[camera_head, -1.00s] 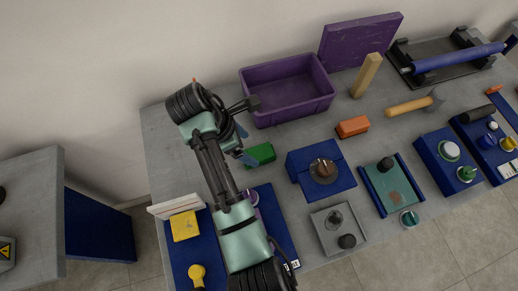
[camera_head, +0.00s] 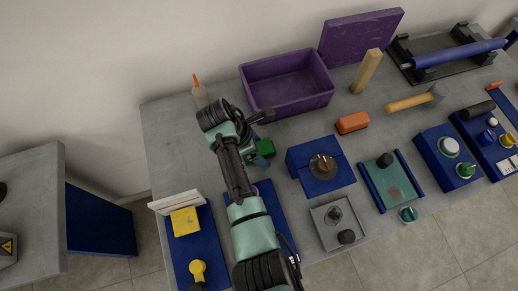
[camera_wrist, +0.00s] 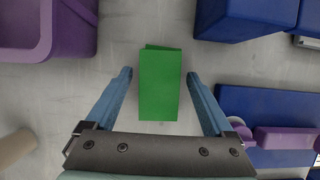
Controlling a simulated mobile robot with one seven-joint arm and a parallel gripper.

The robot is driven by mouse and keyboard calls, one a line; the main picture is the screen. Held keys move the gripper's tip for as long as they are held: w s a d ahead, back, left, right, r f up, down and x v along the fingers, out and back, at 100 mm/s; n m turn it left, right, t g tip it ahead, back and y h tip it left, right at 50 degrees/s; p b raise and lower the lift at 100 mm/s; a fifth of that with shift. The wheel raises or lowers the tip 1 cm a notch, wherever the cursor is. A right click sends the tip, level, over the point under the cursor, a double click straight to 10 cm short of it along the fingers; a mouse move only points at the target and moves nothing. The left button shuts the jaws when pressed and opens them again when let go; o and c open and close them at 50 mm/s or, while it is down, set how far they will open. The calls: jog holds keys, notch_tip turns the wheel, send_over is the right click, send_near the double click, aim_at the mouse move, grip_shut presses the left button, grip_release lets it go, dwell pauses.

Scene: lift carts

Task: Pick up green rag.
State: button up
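The green rag (camera_wrist: 160,85) lies folded on the grey table in the middle of the wrist view. In the head view the rag (camera_head: 266,148) shows partly, just beyond my wrist and partly hidden by it. My gripper (camera_wrist: 159,78) is open, with one blue finger on the left side of the rag and one on the right side, in the wrist view. There is a gap between the rag and each finger, and the fingers do not touch it. I cannot tell the exact height of the fingertips above the table.
A purple bin (camera_head: 290,85) stands just behind the rag. A blue box with a round knob (camera_head: 321,170) is to its right, and a blue mat (camera_head: 272,209) lies in front. A bottle with an orange tip (camera_head: 200,95) stands at the back left.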

grip_shut()
notch_tip(320, 180, up, 10)
jog(key=shift+r, duration=0.1)
dwell(0.6)
